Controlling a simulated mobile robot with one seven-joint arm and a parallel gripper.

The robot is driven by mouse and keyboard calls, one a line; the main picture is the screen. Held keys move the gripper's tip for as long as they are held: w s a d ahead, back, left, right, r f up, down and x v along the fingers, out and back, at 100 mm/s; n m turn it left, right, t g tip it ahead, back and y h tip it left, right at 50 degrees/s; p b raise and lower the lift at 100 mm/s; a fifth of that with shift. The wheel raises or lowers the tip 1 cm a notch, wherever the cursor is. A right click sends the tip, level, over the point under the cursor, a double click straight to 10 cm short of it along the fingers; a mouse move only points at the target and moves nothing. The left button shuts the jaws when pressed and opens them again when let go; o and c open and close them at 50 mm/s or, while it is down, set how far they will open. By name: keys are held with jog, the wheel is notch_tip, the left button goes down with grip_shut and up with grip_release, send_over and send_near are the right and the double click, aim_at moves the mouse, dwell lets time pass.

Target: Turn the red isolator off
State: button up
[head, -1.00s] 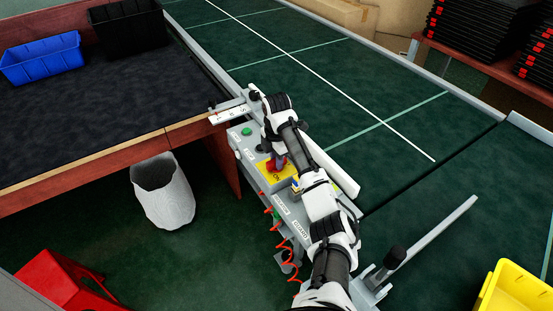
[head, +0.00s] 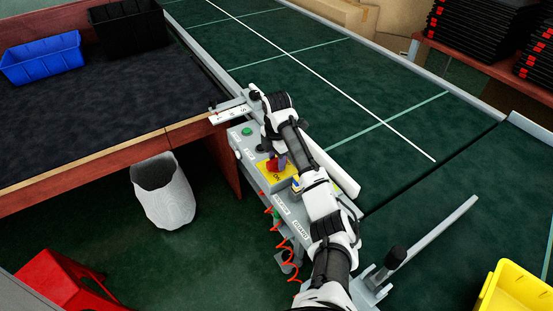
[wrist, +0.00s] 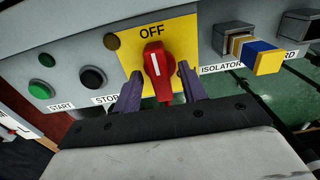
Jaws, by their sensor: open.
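The red isolator knob (wrist: 158,74) sits on a yellow plate (wrist: 190,35) on the grey control panel. In the wrist view its white mark points up towards the word OFF, with the knob leaning slightly. My gripper (wrist: 160,70) is open, with one purple finger on each side of the knob and small gaps visible. In the head view my gripper (head: 277,160) is over the yellow plate (head: 263,172), and my arm hides part of the knob. The word ON shows at the plate's near edge there.
A green start button (wrist: 40,90) and a black stop button (wrist: 92,79) are left of the plate. A blue and yellow part (wrist: 258,56) juts out at the right by the ISOLATOR label. The conveyor (head: 330,90) lies behind the panel.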

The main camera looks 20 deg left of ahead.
aim_at(276, 159)
notch_tip(276, 159, up, 14)
jog(key=shift+f+p, duration=0.25)
jog(key=shift+p, duration=0.15)
jog(key=shift+a, duration=0.1)
